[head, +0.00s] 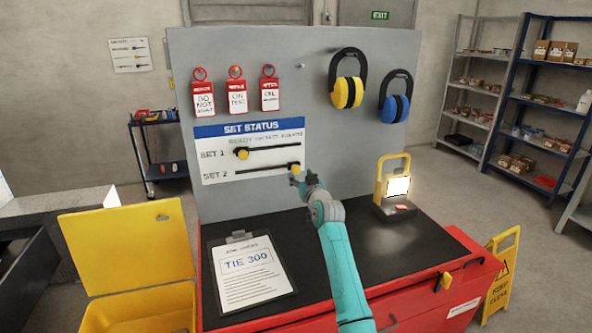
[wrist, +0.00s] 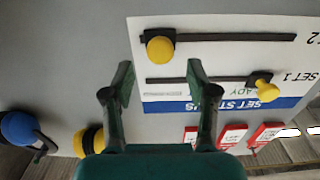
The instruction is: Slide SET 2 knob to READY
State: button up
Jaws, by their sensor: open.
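The SET STATUS board (head: 215,172) is a white panel with two black horizontal slots. The SET 2 knob (head: 295,167), yellow, sits at the right end of the lower slot; it shows large in the wrist view (wrist: 160,50), where the board appears upside down. The SET 1 knob (head: 242,153) is near the left end of the upper slot, under the READY lettering; it also shows in the wrist view (wrist: 263,82). My gripper (head: 297,180) is in front of the board by the SET 2 knob. In the wrist view its fingers (wrist: 161,82) are apart and empty, with the knob beyond their tips.
Red tags (head: 236,95) hang above the board, with yellow earmuffs (head: 346,92) and blue earmuffs (head: 394,108) to their right. A clipboard (head: 248,275) and a lit yellow lamp (head: 397,186) are on the black bench top. A yellow bin (head: 130,255) stands open at left.

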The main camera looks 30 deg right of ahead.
aim_at(297, 170)
jog(key=shift+x, duration=2.9)
grip_shut()
